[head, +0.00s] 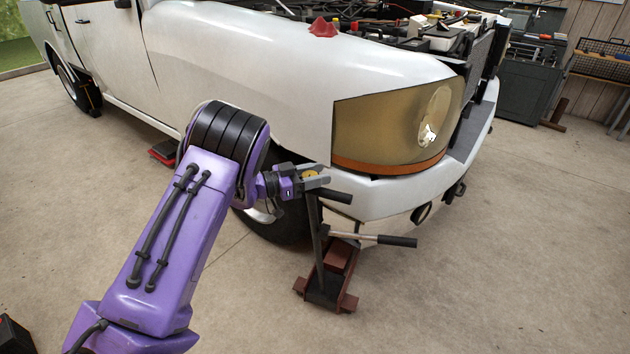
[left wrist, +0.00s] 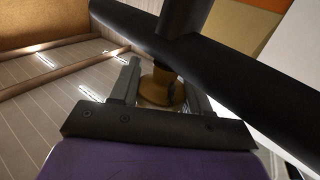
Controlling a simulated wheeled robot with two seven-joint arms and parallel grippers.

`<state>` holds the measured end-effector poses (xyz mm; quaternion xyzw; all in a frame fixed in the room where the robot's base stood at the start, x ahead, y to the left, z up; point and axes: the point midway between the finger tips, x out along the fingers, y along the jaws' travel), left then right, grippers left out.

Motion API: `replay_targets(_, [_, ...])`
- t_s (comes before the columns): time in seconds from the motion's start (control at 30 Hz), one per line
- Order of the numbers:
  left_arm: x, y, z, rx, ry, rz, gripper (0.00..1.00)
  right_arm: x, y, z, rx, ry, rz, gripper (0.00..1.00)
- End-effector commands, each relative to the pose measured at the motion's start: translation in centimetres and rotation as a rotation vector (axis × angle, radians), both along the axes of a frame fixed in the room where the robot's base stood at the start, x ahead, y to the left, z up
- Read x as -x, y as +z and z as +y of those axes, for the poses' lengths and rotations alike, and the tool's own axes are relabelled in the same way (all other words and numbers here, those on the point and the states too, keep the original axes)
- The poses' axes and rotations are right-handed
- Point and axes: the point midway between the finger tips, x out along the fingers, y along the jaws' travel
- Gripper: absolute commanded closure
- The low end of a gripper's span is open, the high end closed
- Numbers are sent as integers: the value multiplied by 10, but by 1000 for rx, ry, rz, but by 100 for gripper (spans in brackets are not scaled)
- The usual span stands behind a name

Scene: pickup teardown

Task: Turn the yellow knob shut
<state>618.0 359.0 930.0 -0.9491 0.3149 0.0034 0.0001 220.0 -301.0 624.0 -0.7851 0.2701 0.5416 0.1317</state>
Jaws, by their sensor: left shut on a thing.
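The yellow knob (head: 311,173) is a small round piece near the top of a dark upright post, beside the front wheel of the white pickup. My left gripper (head: 315,175) reaches it from the left, with its fingers around the knob and shut on it. In the left wrist view the knob (left wrist: 158,88) sits between the two fingers of the left gripper (left wrist: 162,90), just below a thick black bar. The fingers hide part of the knob. My right gripper is not in view.
The post belongs to a red-brown floor jack (head: 334,275) with black handle grips. The white pickup's headlight (head: 395,125) and bumper (head: 400,195) are close behind the gripper. A red cloth (head: 323,27) lies on the fender. Open concrete floor (head: 520,250) lies to the right.

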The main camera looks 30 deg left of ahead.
Motion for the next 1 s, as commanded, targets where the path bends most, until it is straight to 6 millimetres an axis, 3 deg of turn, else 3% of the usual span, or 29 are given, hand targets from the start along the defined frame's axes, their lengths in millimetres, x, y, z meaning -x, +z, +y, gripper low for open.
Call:
replay_targets(0.4, [0, 6, -2, 7, -179, -14, 84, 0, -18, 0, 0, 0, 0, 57])
replay_targets(0.97, [0, 8, -2, 10, -204, -17, 84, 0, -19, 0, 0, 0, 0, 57])
replay_targets(1.0, [0, 8, -3, 10, -204, -16, 41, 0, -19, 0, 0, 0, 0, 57])
